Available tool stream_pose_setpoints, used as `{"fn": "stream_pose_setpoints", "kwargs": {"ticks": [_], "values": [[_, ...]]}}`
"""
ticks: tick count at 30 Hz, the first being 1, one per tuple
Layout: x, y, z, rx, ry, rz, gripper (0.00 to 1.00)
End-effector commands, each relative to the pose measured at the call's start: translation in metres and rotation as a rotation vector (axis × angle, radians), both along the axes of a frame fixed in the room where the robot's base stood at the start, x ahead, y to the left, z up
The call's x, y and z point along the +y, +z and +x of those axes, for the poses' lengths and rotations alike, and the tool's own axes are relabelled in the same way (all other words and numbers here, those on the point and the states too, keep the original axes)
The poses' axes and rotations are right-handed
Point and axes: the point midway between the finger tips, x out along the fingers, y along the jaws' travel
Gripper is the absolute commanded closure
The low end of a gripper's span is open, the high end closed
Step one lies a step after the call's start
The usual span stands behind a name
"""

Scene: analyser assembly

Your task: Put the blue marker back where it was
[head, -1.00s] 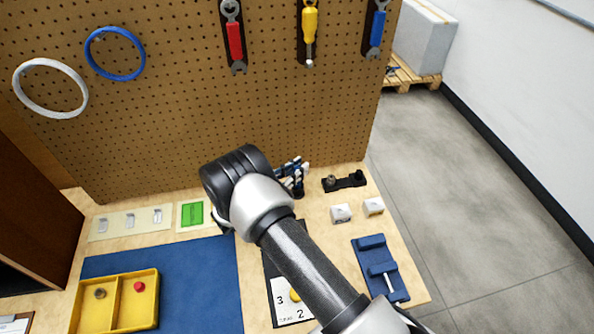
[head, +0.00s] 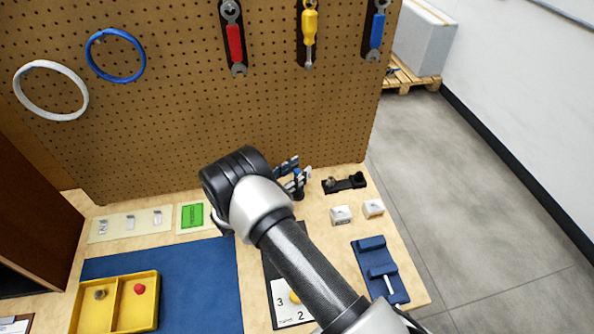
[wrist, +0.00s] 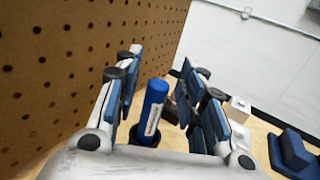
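The blue marker (wrist: 153,108) stands nearly upright in a small black holder (wrist: 144,137) in the wrist view. A bit of the holder (head: 299,194) also shows in the head view, below my fingers. My gripper (head: 293,172) is open, with its blue-padded fingers on either side of the marker. In the wrist view a gap shows between the marker and each finger of my gripper (wrist: 160,95). The marker's lower end is hidden inside the holder.
The pegboard (head: 180,130) rises close behind and to the left of my gripper. A black fixture (head: 344,183), two white blocks (head: 341,215) and a blue stand (head: 380,270) are to the right. A blue mat (head: 200,280) and yellow tray (head: 118,326) lie to the left.

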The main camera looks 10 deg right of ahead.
Motion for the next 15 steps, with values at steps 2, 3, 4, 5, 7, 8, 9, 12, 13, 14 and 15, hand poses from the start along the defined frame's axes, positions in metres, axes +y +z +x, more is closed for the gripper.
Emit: {"fn": "stream_pose_setpoints", "kwargs": {"ticks": [2, 3, 4, 5, 7, 8, 9, 12, 13, 14, 15], "values": [[0.013, 0.001, -0.006, 0.0, 0.005, 0.0, 0.63], [0.021, 0.001, -0.01, 0.001, 0.007, 0.0, 0.63], [0.026, 0.001, -0.013, 0.001, 0.007, 0.0, 0.63], [0.032, 0.001, -0.017, 0.001, 0.007, 0.0, 0.63], [0.046, 0.001, -0.025, 0.0, 0.007, 0.0, 0.63], [0.052, 0.001, -0.028, 0.001, 0.007, 0.0, 0.63], [0.06, 0.001, -0.033, 0.0, 0.007, 0.0, 0.63], [0.077, 0.001, -0.043, 0.0, 0.006, 0.0, 0.63], [0.081, 0.001, -0.045, 0.0, 0.006, 0.0, 0.63], [0.085, 0.0, -0.048, 0.0, 0.005, 0.0, 0.63], [0.09, 0.0, -0.05, 0.0, 0.005, 0.0, 0.63]]}}
